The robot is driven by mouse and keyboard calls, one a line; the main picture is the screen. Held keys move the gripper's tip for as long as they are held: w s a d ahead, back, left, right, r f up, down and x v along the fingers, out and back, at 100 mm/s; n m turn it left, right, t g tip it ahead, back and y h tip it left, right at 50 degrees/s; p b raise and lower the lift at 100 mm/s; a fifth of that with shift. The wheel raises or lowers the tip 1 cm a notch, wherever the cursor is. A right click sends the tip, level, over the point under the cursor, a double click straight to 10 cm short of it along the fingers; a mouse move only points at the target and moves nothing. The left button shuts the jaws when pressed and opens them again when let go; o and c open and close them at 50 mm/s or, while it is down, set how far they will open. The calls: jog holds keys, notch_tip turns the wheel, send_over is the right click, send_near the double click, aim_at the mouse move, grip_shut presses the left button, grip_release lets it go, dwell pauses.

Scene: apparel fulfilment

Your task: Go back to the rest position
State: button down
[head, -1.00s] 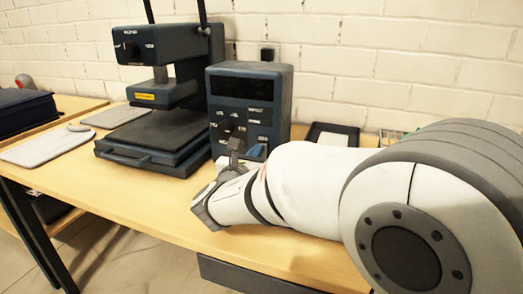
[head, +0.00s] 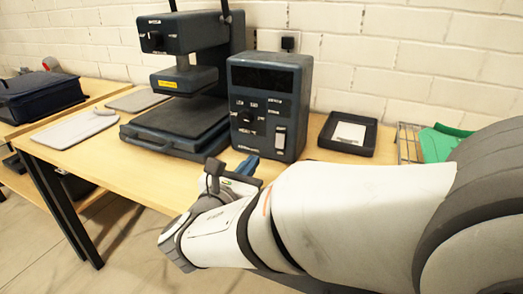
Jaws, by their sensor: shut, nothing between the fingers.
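My arm reaches in from the right in the head view, over the table's front edge. My gripper (head: 248,168) is partly hidden behind my own wrist. Its visible part points toward the control box, with a blue tip showing, and it is shut with nothing held. The dark blue control box (head: 268,75), with a dial and a white switch, stands just beyond it. A gap to the box cannot be judged exactly.
A heat press (head: 185,75) stands left of the box on the wooden table (head: 90,150). Grey pads lie at the left, near a dark blue folded item (head: 40,97). A black tray (head: 368,135) with a white card and a wire rack with green material (head: 440,143) are at the right.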

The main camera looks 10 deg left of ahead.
dwell(0.3)
jog(key=s+d+r+m+g+h+p, duration=0.25)
jog(key=d+m+g+p, duration=0.45)
jog(key=d, duration=0.4)
jog(key=s+d+r+m+g+h+p, duration=0.1)
jog(key=s+d+r+m+g+p, duration=0.15)
jog(key=d+m+g+p, duration=0.5)
jog(key=s+d+r+m+y+p, duration=0.5)
jog(key=m+p, duration=0.6)
jog(key=m, duration=0.7)
jog(key=shift+s+d+r+y, duration=0.3)
jog(key=shift+s+r+y, duration=0.85)
jog(key=shift+s+y, duration=0.75)
jog(key=shift+w, duration=0.1)
